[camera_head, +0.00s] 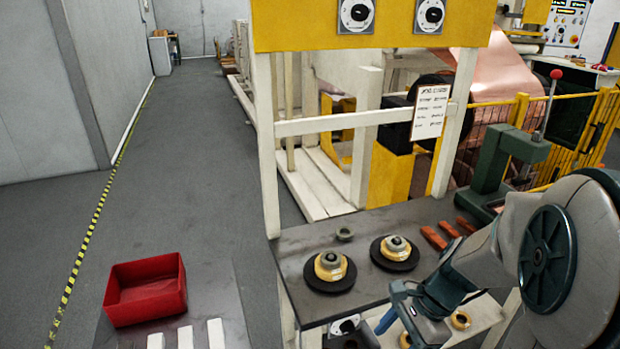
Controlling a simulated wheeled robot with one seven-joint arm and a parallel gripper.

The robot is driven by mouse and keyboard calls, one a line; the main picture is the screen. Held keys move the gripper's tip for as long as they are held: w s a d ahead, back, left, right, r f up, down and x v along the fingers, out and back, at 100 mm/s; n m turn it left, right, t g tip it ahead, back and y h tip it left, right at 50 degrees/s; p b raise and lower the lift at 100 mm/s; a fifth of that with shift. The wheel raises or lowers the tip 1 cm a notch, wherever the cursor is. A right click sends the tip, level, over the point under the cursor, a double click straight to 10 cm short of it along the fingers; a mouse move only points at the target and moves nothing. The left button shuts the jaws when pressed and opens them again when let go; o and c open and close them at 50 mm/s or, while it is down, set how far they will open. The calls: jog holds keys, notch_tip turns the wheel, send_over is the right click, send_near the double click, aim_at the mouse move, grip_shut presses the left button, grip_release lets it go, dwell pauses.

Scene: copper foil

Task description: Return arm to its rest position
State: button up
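My arm reaches in from the lower right. My gripper (420,318) hangs low at the front right edge of the dark bench top (365,222). Its fingertips point down and are hard to make out, so I cannot tell whether they are apart or closed, or whether anything is between them. My grey arm links and a large round dark joint cover the bench's right front part and some of the shelf below.
Two dark discs with yellow-and-grey fittings stand on the bench, left one (331,270), right one (396,251). Reddish bars (434,238) and a green press (495,165) are at right. A red bin (147,290) stands lower left. Left floor is open.

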jog(key=s+r+n+t+h, duration=0.4)
jog(key=r+n, duration=0.5)
jog(key=n, duration=0.6)
jog(key=shift+s+a+h, duration=0.15)
jog(key=shift+a+h, duration=0.05)
jog(key=shift+h, duration=0.5)
